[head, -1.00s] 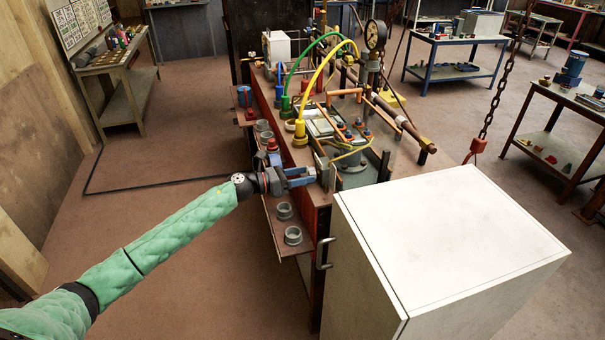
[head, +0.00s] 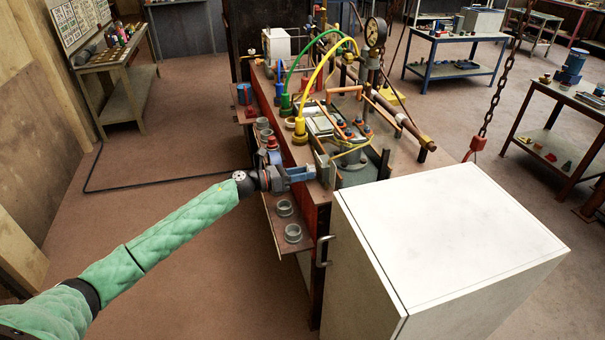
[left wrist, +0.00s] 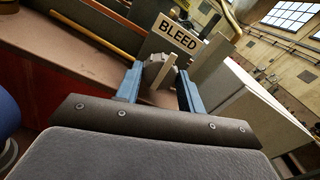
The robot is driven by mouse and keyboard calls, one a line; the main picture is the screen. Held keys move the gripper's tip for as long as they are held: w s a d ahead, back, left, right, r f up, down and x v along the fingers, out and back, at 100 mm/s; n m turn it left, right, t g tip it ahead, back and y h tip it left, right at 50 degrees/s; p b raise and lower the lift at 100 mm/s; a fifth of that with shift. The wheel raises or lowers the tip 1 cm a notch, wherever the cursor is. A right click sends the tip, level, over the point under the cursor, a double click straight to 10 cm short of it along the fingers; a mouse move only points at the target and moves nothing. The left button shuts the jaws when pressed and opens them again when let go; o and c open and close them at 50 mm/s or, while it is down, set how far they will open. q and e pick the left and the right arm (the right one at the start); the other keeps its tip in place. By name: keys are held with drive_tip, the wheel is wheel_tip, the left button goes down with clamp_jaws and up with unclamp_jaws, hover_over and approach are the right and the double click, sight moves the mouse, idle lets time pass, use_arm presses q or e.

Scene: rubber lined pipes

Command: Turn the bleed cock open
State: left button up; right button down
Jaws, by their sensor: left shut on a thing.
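My left gripper (head: 312,174) reaches in from the left to the near end of the bench. In the left wrist view its two blue fingers (left wrist: 159,85) stand on either side of the small grey bleed cock (left wrist: 158,71) and are shut on it. The cock has a pale flat lever that stands up, slightly tilted. A "BLEED" label plate (left wrist: 178,35) is just behind the cock and looks tilted in this view. In the head view the gripper hides the cock. My right gripper is not in view.
A white cabinet (head: 450,235) stands close on the right of the gripper. A side shelf with grey rings (head: 292,233) is below the gripper.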

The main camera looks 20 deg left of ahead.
use_arm(q)
drive_tip(key=shift+a+n+p, duration=0.1)
drive_tip(key=shift+n+p, duration=2.6)
drive_tip(key=shift+n, duration=6)
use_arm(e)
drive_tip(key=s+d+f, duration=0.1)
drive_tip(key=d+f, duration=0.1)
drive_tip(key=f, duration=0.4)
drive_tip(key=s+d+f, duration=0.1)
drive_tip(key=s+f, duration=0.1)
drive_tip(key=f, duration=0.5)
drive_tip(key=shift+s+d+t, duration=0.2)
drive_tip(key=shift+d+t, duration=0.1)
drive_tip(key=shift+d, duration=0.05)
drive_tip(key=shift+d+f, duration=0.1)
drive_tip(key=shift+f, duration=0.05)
use_arm(q)
drive_tip(key=o, duration=1)
drive_tip(key=shift+f, duration=0.1)
drive_tip(key=shift+c, duration=0.2)
drive_tip(key=shift+f, duration=0.15)
drive_tip(key=shift+s, duration=0.1)
